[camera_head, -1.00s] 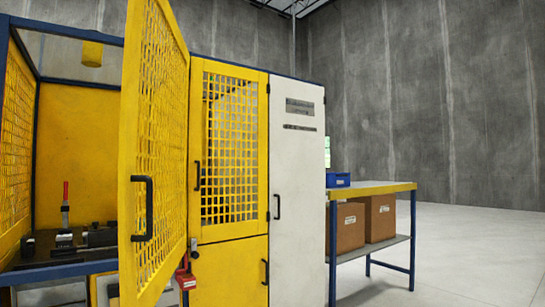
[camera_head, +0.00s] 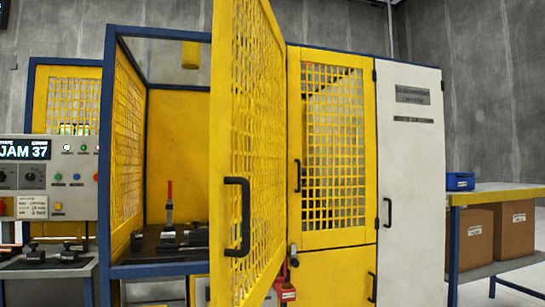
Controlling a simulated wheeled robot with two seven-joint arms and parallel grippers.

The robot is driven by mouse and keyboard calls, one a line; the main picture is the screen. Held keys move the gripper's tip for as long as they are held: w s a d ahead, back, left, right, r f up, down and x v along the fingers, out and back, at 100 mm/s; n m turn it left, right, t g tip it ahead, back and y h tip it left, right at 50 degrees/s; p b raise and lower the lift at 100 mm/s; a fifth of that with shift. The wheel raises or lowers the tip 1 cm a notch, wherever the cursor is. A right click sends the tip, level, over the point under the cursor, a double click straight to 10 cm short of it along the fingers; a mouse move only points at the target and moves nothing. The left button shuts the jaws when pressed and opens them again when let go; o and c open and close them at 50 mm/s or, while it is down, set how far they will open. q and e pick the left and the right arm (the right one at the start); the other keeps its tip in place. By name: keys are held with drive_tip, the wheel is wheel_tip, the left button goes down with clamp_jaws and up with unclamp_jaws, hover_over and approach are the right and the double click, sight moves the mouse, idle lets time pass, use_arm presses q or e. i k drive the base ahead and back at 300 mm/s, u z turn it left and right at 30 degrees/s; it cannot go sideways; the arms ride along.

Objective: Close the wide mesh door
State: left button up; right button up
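The wide mesh door (camera_head: 255,130) is a yellow framed panel with a mesh middle. It stands open, swung out toward me from the yellow cabinet, with its hinge side at the right of the cabinet opening. Its black handle (camera_head: 240,216) is on the near, free edge. Behind the door the cabinet bay shows a yellow back wall (camera_head: 178,140) and a dark work surface. Neither of my grippers is in view.
A narrow mesh door (camera_head: 332,140) right of the bay is shut, beside a white cabinet panel (camera_head: 410,170). A table with a blue bin (camera_head: 459,181) and cardboard boxes (camera_head: 515,229) stands at the right. A control panel (camera_head: 48,178) reading "JAM 37" is at the left.

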sight(220, 178)
drive_tip(key=z, duration=0.4)
drive_tip(key=k, duration=0.35)
drive_tip(key=u, duration=1.1)
drive_tip(key=i, duration=0.6)
drive_tip(key=z, duration=0.8)
